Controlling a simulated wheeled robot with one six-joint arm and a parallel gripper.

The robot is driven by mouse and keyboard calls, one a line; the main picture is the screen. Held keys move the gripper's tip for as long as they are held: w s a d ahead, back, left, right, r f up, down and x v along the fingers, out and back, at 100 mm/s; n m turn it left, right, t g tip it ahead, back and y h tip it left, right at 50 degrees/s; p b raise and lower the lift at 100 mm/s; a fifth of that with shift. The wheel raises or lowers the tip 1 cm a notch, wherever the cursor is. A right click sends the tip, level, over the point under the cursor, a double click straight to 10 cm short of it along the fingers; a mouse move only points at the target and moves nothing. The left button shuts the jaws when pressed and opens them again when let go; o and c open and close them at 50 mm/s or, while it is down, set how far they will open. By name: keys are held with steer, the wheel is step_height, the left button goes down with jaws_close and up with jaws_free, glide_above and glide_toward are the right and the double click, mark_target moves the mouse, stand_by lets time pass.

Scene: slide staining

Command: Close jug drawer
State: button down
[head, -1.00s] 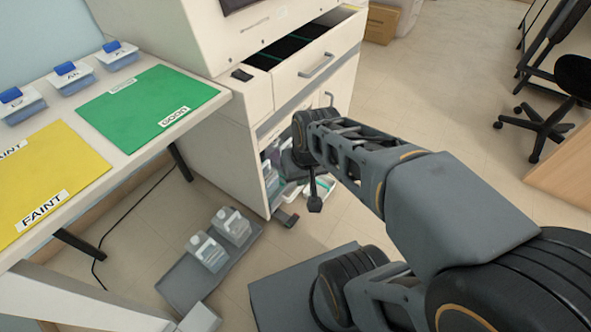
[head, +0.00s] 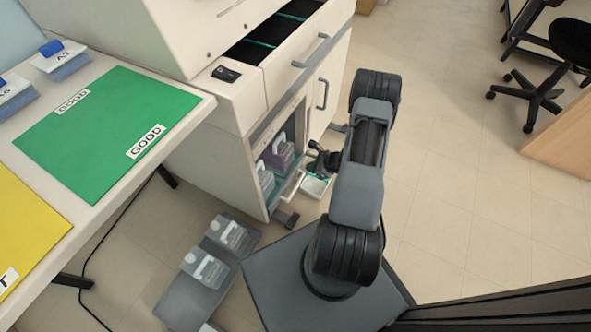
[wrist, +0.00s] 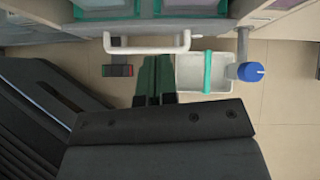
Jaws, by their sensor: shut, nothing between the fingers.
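The jug drawer (head: 285,180) is the low bay in the white machine's side, with a purple-tinted jug (head: 279,154) and a clear jug (head: 264,178) in it. Its pale handle (head: 293,186) sticks out in front; in the wrist view the handle (wrist: 147,46) runs crosswise near the top. How far the drawer stands out is hard to tell. My gripper (wrist: 155,62) is shut and empty, its fingertips just below the handle in the wrist view. Contact cannot be made out. In the head view my gripper (head: 320,155) is small and partly hidden by my arm.
A white tray with a teal strip (wrist: 203,72) and a blue-capped post (wrist: 250,72) lie right of my fingers. The upper drawer (head: 290,45) stands open. Open floor (head: 450,200) lies at right.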

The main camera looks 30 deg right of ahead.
steer(key=m, duration=0.2)
glide_toward(294, 175)
steer(key=shift+h, duration=0.3)
steer(key=b+x, duration=0.2)
steer(key=a+b+x, duration=0.1)
steer(key=x, duration=0.1)
steer(key=shift+r+b, duration=0.1)
steer(key=shift+b, duration=0.3)
steer(key=shift+x, duration=0.75)
steer(key=shift+w+r, duration=0.1)
